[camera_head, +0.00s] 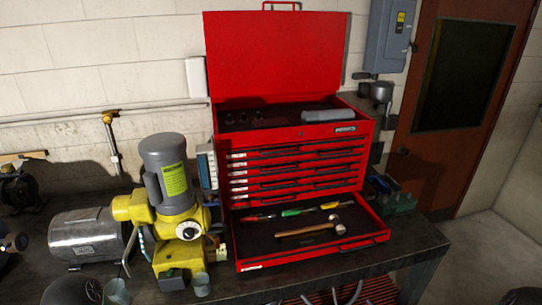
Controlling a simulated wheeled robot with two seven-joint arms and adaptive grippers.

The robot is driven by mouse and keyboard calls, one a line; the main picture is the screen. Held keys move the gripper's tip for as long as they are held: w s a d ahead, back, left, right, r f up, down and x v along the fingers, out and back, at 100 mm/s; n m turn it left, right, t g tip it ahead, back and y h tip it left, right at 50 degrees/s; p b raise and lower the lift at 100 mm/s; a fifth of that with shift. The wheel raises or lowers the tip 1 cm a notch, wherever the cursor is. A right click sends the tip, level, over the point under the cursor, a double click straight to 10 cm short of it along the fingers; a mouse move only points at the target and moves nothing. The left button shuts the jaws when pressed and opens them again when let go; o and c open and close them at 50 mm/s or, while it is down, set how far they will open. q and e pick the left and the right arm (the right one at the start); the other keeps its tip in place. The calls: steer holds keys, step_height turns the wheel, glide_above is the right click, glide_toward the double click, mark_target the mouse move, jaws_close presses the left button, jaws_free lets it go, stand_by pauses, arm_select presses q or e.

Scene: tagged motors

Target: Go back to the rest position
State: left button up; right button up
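Neither of my grippers shows in the head view. Dark rounded shapes sit at the bottom left and bottom right edges, and I cannot tell what they are. A yellow machine with an upright grey motor (165,155) stands on the workbench (415,255), left of the toolbox. A yellow-green tag (175,180) is on the grey motor's side. A silver motor (85,236) lies on its side to the left of it.
A red toolbox (300,135) stands open on the bench, its lid raised. Its bottom drawer (320,255) is pulled out and holds a hammer (311,230) and several screwdrivers. A green box (396,198) is at the right. Open floor lies beyond the bench's right end.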

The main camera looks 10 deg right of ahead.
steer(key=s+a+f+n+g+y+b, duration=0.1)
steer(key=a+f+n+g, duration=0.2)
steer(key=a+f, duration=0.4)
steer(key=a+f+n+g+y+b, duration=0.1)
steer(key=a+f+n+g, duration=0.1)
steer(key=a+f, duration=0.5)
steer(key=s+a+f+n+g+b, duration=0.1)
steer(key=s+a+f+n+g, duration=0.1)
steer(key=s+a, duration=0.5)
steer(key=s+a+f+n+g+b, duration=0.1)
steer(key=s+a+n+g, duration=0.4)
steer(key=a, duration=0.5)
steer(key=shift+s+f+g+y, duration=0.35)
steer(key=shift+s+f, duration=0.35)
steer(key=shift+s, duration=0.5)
